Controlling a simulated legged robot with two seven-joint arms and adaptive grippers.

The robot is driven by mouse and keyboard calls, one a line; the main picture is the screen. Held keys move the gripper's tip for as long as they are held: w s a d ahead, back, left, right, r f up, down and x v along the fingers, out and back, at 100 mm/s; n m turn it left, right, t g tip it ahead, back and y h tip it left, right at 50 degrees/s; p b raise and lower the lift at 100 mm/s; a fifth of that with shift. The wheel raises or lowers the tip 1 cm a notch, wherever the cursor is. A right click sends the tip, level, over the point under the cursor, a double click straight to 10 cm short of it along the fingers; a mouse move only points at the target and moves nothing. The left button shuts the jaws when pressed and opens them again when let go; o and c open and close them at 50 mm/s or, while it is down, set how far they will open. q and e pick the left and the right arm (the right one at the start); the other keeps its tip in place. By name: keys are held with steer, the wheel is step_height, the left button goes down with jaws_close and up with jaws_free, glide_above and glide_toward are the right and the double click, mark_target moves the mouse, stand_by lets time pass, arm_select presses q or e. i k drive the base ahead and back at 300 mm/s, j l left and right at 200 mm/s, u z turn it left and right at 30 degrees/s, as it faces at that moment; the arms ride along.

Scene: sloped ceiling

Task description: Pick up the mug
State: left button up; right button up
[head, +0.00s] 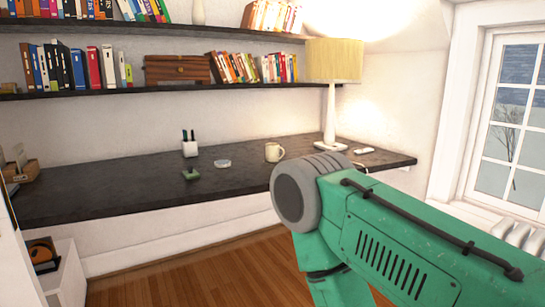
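A cream mug (272,153) stands upright on the dark desk (120,188), right of its middle, with its handle toward the right. Nothing touches it. My green arm with a grey joint reaches in from the right and covers the right front edge of the desk, below and right of the mug. Neither gripper shows in the head view.
A white lamp (330,118) stands right of the mug. A pen holder (190,149), a small round dish (222,163) and a green item (190,174) are to its left. Shelves (130,95) with books hang above. The desk's left front is clear.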

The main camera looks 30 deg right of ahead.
mark_target(271, 149)
steer(key=i+l+z, duration=0.35)
steer(key=i+l, duration=0.4)
steer(key=l, duration=0.2)
steer(key=i+l+z, duration=0.35)
steer(key=i+l, duration=0.35)
steer(key=i, duration=0.15)
